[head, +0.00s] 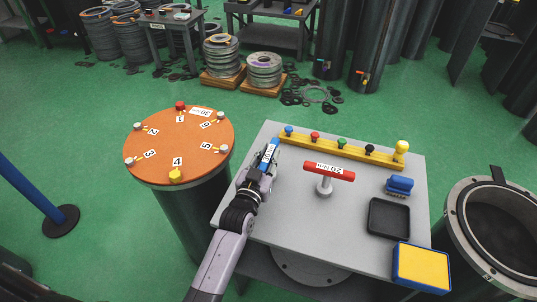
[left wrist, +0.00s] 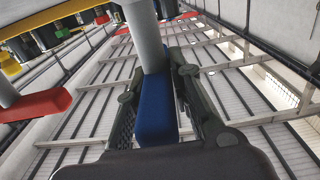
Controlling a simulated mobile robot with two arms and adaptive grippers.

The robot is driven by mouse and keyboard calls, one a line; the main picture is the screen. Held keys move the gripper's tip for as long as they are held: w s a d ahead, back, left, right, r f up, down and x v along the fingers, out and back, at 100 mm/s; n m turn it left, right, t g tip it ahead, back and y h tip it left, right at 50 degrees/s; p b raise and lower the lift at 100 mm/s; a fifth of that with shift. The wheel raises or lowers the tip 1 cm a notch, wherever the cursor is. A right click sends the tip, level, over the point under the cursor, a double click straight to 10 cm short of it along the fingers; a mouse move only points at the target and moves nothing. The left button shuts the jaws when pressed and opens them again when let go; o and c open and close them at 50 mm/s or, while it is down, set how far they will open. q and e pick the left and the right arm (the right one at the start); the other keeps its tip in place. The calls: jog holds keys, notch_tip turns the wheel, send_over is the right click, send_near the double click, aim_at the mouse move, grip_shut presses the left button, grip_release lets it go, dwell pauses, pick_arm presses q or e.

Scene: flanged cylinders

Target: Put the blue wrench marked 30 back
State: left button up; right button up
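The blue wrench (head: 272,150) is a T-shaped tool with a blue bar handle and a white label, too small to read surely. My left gripper (head: 262,162) is at it, over the table's left side. In the left wrist view the blue handle (left wrist: 155,108) lies between the two fingers of my left gripper (left wrist: 160,110), which look closed on its sides. Its grey shaft runs away from the handle; I cannot tell whether its far end touches anything. A red wrench (head: 340,173) marked 20 stands upright on the grey table (head: 290,225). My right gripper is not in view.
A yellow rail (head: 325,147) with several coloured knobs lies along the table's back. A blue stamp-like block (head: 400,186), black tray (head: 388,218) and yellow-blue box (head: 421,267) are at right. An orange numbered disc (head: 180,145) stands left. The table's front middle is clear.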

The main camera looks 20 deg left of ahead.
pick_arm(q)
jog(key=o, duration=0.4)
jog(key=shift+o, duration=0.2)
jog(key=shift+f+b, duration=0.1)
jog(key=shift+b, duration=0.2)
jog(key=s+b, duration=0.1)
jog(key=s, duration=1.6)
jog(key=shift+s+a+r, duration=0.2)
jog(key=shift+a, duration=0.1)
jog(key=shift+s+f, duration=0.1)
